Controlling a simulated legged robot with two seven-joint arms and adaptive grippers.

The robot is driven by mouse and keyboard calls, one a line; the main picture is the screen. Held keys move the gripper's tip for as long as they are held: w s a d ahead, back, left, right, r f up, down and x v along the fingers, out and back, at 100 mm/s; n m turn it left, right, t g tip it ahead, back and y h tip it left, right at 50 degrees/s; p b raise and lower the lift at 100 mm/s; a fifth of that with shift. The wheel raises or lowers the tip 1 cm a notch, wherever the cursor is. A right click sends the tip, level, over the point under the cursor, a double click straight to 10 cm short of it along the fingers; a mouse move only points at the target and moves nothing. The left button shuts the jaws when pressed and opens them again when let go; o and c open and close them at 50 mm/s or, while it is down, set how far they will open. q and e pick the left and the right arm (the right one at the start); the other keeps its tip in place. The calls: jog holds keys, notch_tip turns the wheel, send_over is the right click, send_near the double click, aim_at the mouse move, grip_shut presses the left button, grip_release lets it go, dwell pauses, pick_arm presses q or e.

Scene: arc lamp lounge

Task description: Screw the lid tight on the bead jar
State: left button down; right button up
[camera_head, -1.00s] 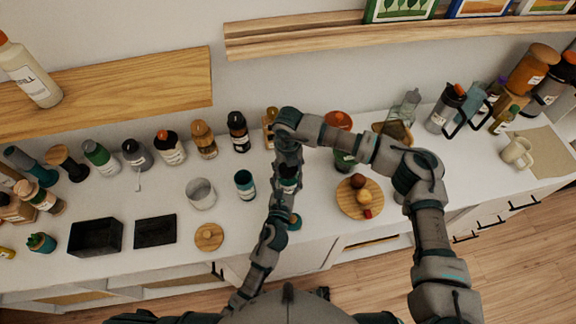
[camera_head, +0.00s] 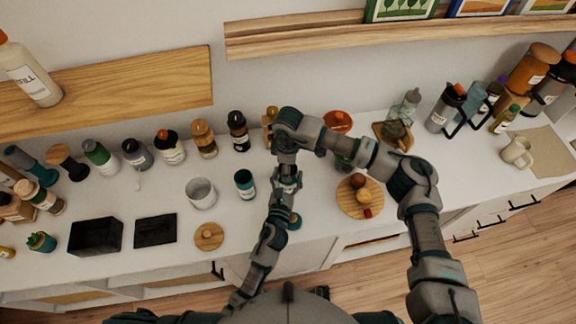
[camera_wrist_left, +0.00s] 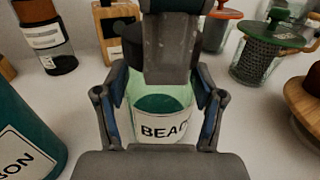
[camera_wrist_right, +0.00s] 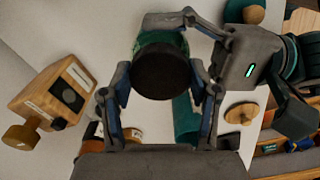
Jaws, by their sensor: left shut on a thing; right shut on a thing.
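The bead jar (camera_wrist_left: 160,128), green glass with a white label, stands upright between the fingers of my left gripper (camera_wrist_left: 160,95), which is shut on it. In the right wrist view the round black lid (camera_wrist_right: 162,72) sits between the fingers of my right gripper (camera_wrist_right: 160,80), which is shut on it from above. The jar's green side (camera_wrist_right: 160,40) shows just past the lid's edge. The lid is over the jar mouth; whether it is fully seated I cannot tell. In the head view my arms mostly hide jar and lid.
A round wooden board (camera_head: 348,205) with small items lies to the right. Several bottles line the back. The front middle counter has some free room.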

pick_arm(q)
jog(key=shift+s+d, duration=0.1)
jog(key=shift+d, duration=0.05)
pick_arm(e)
jog(key=shift+w+r, duration=0.1)
jog(key=shift+w, duration=0.05)
jog(key=o, duration=0.9)
jog(key=shift+o, duration=0.2)
jog(key=shift+r, duration=2.2)
jog(key=shift+c, duration=0.5)
